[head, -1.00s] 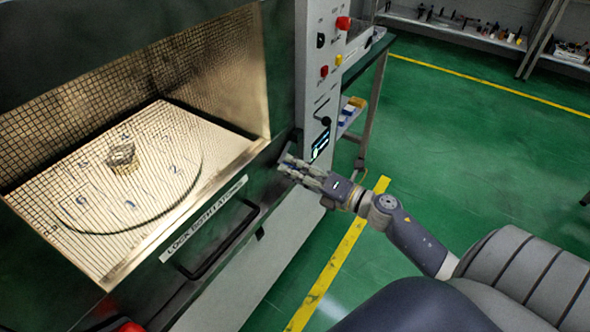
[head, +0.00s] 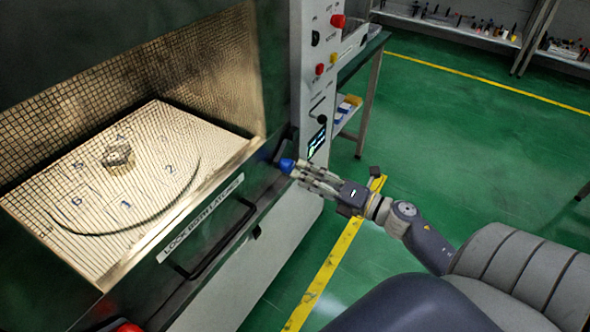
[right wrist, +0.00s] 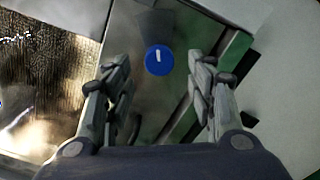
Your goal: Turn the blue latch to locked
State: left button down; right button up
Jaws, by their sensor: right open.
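The blue latch (head: 287,165) is a round knob on the dark front of the microwave generator, near its right edge. In the right wrist view the blue latch (right wrist: 159,60) carries a white mark that stands nearly upright in the picture. My right gripper (head: 301,172) is just to the right of the latch in the head view. In the right wrist view its fingers (right wrist: 160,78) are spread with nothing between them, and the latch shows beyond, centred between the fingertips. I cannot tell whether they touch it. My left gripper is not in view.
A door with a label reading "LOCK BOTH LATCHES" and a black handle (head: 212,245) is left of the latch. A mesh chamber with a numbered turntable (head: 150,205) lies behind it. A control panel (head: 318,90) rises above my gripper. Green floor is open at right.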

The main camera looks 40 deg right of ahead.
jog(key=v, duration=0.7)
dwell(0.4)
jog(key=s+d+f+m+g+h, duration=0.1)
jog(key=s+f+m+g+h, duration=0.2)
jog(key=f+m, duration=0.85)
jog(key=s+d+f+m+g+h, duration=0.15)
jog(key=f+m+h, duration=0.35)
jog(key=f, duration=1.4)
jog(key=s+a+f+m+g, duration=0.2)
jog(key=s+a+f+m, duration=0.1)
jog(key=s+f, duration=0.35)
jog(key=s+a+f+m+g, duration=0.25)
jog(key=s+f, duration=0.25)
jog(key=f, duration=0.3)
jog(key=s+a+f+m+g, duration=0.1)
jog(key=s+a+f+g, duration=0.1)
jog(key=s, duration=0.3)
jog(key=s+a+f+m+g, duration=0.1)
jog(key=s+a+f+g, duration=0.1)
jog(key=s+a+f, duration=0.2)
jog(key=s+a+f+m+g+y+p, duration=0.1)
jog(key=s+a, duration=0.3)
jog(key=s, duration=0.4)
jog(key=shift+a+f+m+g, duration=0.2)
jog(key=shift+f+m+g, duration=0.1)
jog(key=shift+f+g, duration=0.55)
